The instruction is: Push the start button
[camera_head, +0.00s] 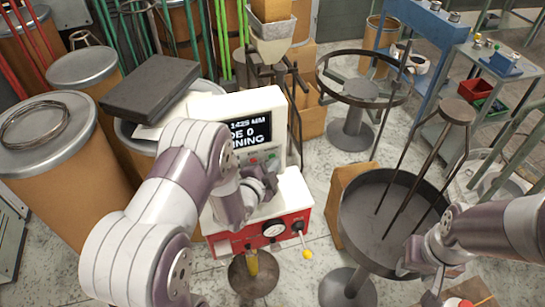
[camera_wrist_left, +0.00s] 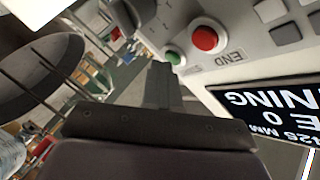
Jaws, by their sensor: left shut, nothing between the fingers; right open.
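The coiler's white control panel (camera_head: 215,107) has a dark screen (camera_head: 247,132) whose partly covered text ends in "NNING". The green button (camera_wrist_left: 173,55) and the red button (camera_wrist_left: 205,38) sit side by side in the left wrist view, with "END" printed by the red one. My left gripper (camera_head: 270,180) is shut and empty in front of the panel, below the buttons in the head view. Its fingertips (camera_wrist_left: 160,70) are close to the green button; I cannot tell whether they touch. My right gripper (camera_head: 416,282) is open and empty at the lower right.
The red machine base (camera_head: 295,225) carries a gauge and a yellow-knobbed lever (camera_head: 307,254). A dark round pan (camera_head: 365,210) stands right of it, near my right gripper. Several brown drums (camera_head: 60,165) crowd the left. Pale floor shows between the machine and the stands.

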